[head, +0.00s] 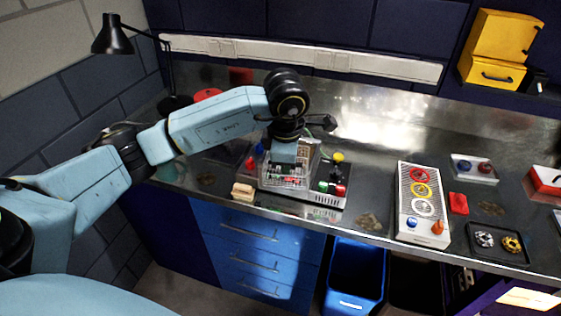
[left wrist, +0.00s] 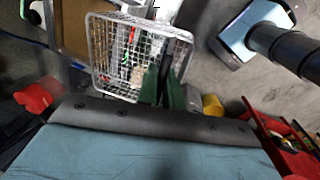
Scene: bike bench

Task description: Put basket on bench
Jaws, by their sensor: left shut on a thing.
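The basket (head: 270,184) is a small wire-mesh one with small coloured parts inside. In the head view it is at the bench's front edge, left of the middle, over or beside a grey unit (head: 326,199). My left gripper (head: 284,161) comes down on it from above and is shut on it. In the left wrist view the basket (left wrist: 101,45) shows its mesh and rim, with my green fingers (left wrist: 165,88) at its near right side. I cannot tell whether its base rests on anything. The metal bench (head: 365,160) runs along the wall. My right gripper is not in view.
Near the basket are a wooden block (head: 243,191), a yellow knob (head: 338,157) and small green and red items. A panel with coloured rings (head: 422,190) and a black tray (head: 497,243) stand right. Blue drawers (head: 250,235) and a blue bin (head: 356,275) are below. The bench behind is mostly clear.

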